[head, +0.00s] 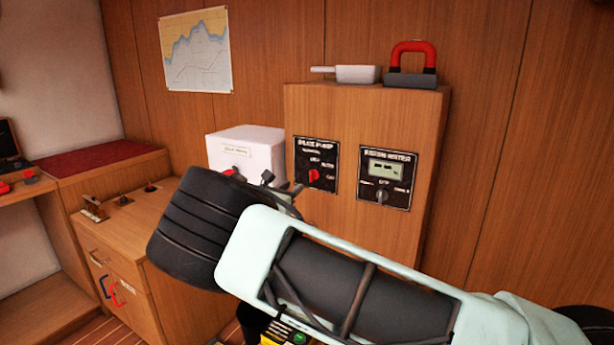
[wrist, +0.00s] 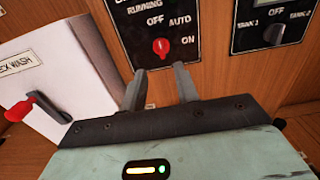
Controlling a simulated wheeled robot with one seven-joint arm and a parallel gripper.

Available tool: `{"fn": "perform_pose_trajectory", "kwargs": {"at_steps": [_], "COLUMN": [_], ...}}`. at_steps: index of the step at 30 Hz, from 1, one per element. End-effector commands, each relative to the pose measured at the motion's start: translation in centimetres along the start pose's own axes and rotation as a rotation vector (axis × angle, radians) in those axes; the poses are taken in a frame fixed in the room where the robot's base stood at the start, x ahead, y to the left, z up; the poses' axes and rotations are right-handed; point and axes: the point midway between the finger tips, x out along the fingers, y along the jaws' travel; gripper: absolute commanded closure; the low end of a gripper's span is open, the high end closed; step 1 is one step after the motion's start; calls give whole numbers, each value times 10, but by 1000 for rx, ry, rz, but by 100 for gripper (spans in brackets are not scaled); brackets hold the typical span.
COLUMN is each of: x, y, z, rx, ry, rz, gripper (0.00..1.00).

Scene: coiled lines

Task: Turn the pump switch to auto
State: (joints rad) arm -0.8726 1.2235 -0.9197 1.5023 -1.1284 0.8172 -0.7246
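The pump switch is a red knob (head: 314,175) on a black panel (head: 301,158) on the front of a wooden cabinet. In the wrist view the red knob (wrist: 161,46) stands below the OFF and AUTO labels, with ON to its right. Its handle looks roughly upright, nearer OFF than AUTO, but its exact setting is hard to tell. My gripper (wrist: 160,70) is open and empty, its two grey fingers apart just short of the knob and below it in the picture. In the head view my arm hides most of the gripper.
A second black panel (head: 386,178) with a display and dark knob is to the right. A white box (head: 246,150) with a red-handled part stands close on the left. A white scoop-like item (head: 357,74) and red-handled block (head: 411,65) sit on the cabinet top.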

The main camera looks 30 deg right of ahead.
Motion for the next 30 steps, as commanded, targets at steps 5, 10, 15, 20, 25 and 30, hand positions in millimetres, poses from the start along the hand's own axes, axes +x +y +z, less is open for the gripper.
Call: {"fn": "perform_pose_trajectory", "kwargs": {"at_steps": [5,10,15,20,25,30], "x": [40,70,90,96,97,97], "y": [-2,-1,-1,-1,0,-1], "z": [1,1,1,0,-1,0], "rx": [0,0,2,1,1,1], "ry": [0,0,0,1,1,1], "rz": [-3,-2,-1,0,0,0], "gripper": [69,69,69,69,69,94]}}
